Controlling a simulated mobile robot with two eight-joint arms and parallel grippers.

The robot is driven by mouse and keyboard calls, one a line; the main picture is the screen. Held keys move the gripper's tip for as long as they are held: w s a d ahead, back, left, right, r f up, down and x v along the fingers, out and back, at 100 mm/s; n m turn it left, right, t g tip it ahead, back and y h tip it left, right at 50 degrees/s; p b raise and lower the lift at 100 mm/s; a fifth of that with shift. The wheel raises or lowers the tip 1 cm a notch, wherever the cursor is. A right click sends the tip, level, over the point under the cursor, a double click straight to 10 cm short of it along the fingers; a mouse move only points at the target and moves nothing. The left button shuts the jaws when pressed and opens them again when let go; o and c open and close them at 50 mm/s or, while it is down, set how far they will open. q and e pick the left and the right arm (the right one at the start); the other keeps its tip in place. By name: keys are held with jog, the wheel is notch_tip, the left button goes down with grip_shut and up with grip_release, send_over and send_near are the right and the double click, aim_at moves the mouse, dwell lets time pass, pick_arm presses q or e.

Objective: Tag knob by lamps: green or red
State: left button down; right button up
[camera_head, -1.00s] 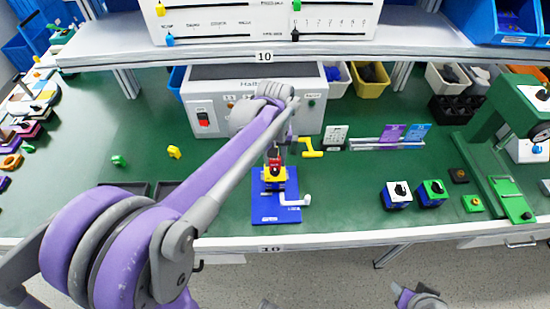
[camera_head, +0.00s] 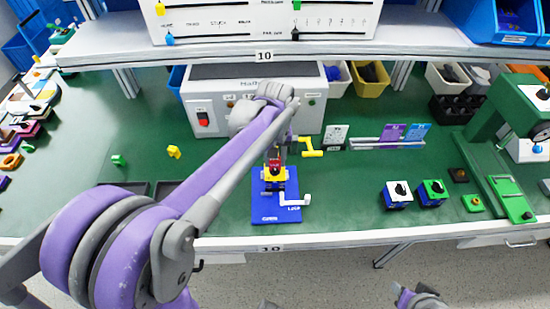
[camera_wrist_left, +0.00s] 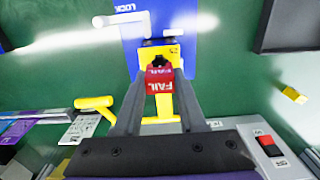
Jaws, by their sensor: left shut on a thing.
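My left gripper (camera_head: 275,150) is above the blue baseplate (camera_head: 277,214) near the bench's front. In the left wrist view its fingers (camera_wrist_left: 160,72) are shut on a red tag (camera_wrist_left: 160,82) lettered FAIL. The tag's far end is close to a dark knob on a yellow switch block (camera_wrist_left: 173,47); I cannot tell whether they touch. A yellow part (camera_wrist_left: 165,107) shows below the tag between the fingers. A white crank handle (camera_head: 294,201) is on the blue plate. The lamps on the grey instrument (camera_head: 205,87) are partly hidden by my arm. My right gripper's fingers are not visible.
A yellow handle (camera_head: 312,153) is just right of the gripper. A rack with purple and blue cards (camera_head: 392,133) stands behind. A white-topped switch (camera_head: 397,194) and a green switch (camera_head: 432,193) are at right. The shelf (camera_head: 300,48) overhangs the back. Green bench is clear between.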

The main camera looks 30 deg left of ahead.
pick_arm(q)
jog(key=shift+f+b, duration=0.6)
jog(key=shift+f, duration=0.4)
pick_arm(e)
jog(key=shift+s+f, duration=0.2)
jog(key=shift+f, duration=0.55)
pick_arm(q)
jog(key=shift+c, duration=2)
grip_release()
notch_tip(320, 180, up, 11)
jog(key=shift+f+p, duration=0.1)
jog(key=shift+p, duration=0.35)
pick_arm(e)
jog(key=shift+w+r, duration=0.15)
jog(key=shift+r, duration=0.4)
pick_arm(q)
notch_tip(320, 180, up, 9)
jog(key=p, duration=0.5)
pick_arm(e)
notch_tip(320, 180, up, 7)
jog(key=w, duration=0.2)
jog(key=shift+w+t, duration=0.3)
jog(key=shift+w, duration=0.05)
pick_arm(q)
jog(key=shift+s, duration=0.1)
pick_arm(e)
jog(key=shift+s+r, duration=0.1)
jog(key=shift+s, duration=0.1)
